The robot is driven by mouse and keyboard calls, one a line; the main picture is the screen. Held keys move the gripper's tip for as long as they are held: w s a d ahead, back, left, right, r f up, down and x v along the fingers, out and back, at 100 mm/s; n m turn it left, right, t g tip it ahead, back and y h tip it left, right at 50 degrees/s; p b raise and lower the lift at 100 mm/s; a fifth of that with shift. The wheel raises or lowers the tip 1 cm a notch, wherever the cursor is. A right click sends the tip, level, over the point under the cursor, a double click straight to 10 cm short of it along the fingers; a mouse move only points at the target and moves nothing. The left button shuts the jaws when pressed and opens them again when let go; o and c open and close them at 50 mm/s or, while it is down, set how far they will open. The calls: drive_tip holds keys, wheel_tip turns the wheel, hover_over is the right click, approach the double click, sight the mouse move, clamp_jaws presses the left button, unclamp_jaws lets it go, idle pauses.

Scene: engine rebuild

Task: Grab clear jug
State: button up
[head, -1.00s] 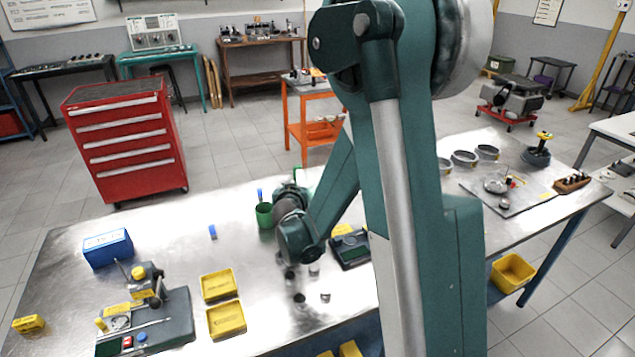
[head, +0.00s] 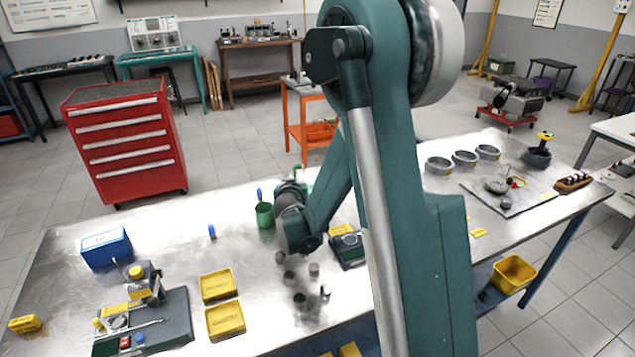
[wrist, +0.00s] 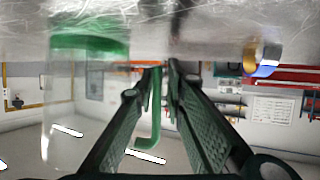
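The clear jug (wrist: 60,110) shows at the left of the wrist view, which is upside down; it has a transparent body, a green band near the table and a green handle (wrist: 151,130). My gripper (wrist: 164,66) has its fingers close together, with the handle in the narrow gap between them. It looks shut on the handle, though the exact contact is hard to see. In the head view my arm hides most of the jug; only a bit of green (head: 298,173) shows behind my wrist.
A green cup (head: 264,216) holding something blue stands just left of my wrist. A small blue item (head: 212,232), yellow trays (head: 218,286) and a blue box (head: 106,249) lie further left. A dark scale-like device (head: 347,250) is close on the right. Metal rings (head: 464,159) stand farther right.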

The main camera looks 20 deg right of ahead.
sight(294, 167)
drive_tip(key=shift+c, duration=0.3)
clamp_jaws()
drive_tip(key=shift+r, duration=0.3)
drive_tip(key=shift+r+p, duration=1.1)
drive_tip(key=shift+r, duration=3.55)
drive_tip(key=shift+r, duration=0.25)
